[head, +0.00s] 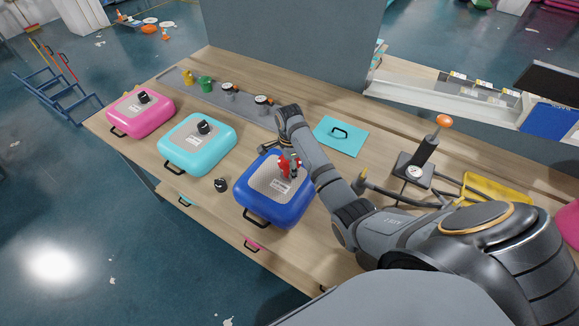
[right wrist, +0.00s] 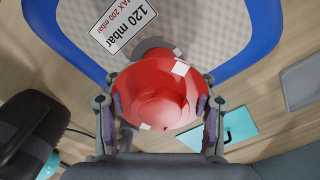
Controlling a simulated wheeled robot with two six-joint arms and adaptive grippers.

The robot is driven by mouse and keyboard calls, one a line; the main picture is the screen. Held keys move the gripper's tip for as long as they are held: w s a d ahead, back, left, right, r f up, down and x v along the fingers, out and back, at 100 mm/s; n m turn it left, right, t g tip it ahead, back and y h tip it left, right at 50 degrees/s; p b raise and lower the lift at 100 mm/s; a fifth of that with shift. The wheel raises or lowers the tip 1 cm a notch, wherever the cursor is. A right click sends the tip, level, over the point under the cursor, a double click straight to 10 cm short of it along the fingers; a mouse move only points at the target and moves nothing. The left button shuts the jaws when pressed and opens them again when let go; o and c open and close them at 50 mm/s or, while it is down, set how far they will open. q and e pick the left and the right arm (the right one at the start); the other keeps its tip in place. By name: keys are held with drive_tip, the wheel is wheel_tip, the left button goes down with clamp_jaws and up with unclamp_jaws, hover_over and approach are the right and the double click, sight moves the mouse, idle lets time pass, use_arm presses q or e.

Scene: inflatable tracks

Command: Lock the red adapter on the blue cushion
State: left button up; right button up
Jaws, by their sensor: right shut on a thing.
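The blue cushion (head: 245,196) lies on the wooden bench with a grey textured top, a label and a black handle. The red adapter (head: 283,165) is at the far part of its top. My right gripper (head: 289,162) reaches down over it. In the right wrist view, the two fingers (right wrist: 160,105) are shut on the sides of the red adapter (right wrist: 160,92), above a dark round valve fitting (right wrist: 158,54) on the cushion (right wrist: 262,25). White marks show on adapter and fitting. I cannot tell whether they touch or are locked. My left gripper is not in view.
Turquoise (head: 196,150) and pink (head: 140,118) cushions with black caps lie to the left. A loose black cap (head: 221,185) is beside the blue cushion. A turquoise panel (head: 341,133) and a pump with a gauge (head: 414,171) are to the right.

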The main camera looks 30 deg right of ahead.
drive_tip(key=shift+r+n+p, duration=0.2)
drive_tip(key=shift+n+p, duration=0.6)
drive_tip(key=shift+n, duration=0.1)
drive_tip(key=shift+n+p, duration=0.75)
drive_tip(key=shift+n, duration=0.35)
drive_tip(key=shift+f+n, duration=0.2)
drive_tip(key=shift+n, duration=0.4)
drive_tip(key=shift+r+n+p, duration=0.15)
drive_tip(key=shift+n+p, duration=0.25)
drive_tip(key=shift+p, duration=0.1)
drive_tip(key=n, duration=0.3)
drive_tip(key=shift+n, duration=0.3)
drive_tip(key=o, duration=1.3)
